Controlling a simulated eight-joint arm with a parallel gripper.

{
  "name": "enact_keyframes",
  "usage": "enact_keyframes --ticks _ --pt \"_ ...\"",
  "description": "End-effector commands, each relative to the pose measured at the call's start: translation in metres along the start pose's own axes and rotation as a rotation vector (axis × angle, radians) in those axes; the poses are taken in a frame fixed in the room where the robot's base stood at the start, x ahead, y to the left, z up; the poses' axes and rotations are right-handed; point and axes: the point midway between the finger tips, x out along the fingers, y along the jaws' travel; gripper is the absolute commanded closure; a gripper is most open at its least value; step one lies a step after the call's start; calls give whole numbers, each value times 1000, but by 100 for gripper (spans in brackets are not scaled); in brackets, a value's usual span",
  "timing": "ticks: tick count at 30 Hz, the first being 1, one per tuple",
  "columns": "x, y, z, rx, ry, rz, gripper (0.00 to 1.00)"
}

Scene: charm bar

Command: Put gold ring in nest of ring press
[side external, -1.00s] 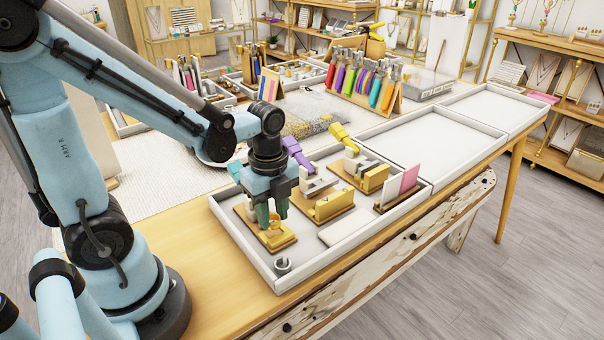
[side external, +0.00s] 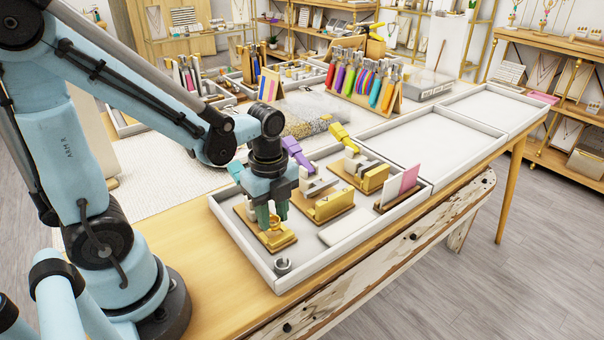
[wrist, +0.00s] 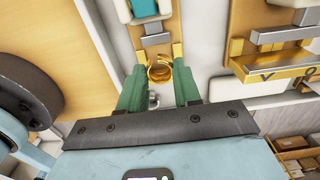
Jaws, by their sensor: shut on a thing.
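My gripper (side external: 272,215) points down over the front left of the white tray and is shut on the gold ring (wrist: 160,72). In the wrist view the ring sits between the two green fingertips (wrist: 161,80). In the side view the ring shows small and partly covered by the fingers, low over the gold part of the ring press (side external: 277,240). The press has a wooden base and a teal handle (side external: 235,171) behind my gripper. The nest itself is hidden by the ring and fingers. I cannot tell whether the ring touches the press.
Other gold presses stand to the right, one with a purple handle (side external: 296,152) and one with a yellow handle (side external: 342,138). A small grey ring-shaped piece (side external: 282,266) lies in the tray's front corner. A pink and white card stand (side external: 400,187) is farther right. Empty trays (side external: 430,145) lie beyond.

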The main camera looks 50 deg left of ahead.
Motion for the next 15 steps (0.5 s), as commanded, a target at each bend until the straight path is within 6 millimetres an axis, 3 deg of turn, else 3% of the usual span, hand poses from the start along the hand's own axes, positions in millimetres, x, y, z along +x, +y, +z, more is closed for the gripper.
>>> enact_keyframes --ticks 15 --pt "4 0 0 0 0 0 89"
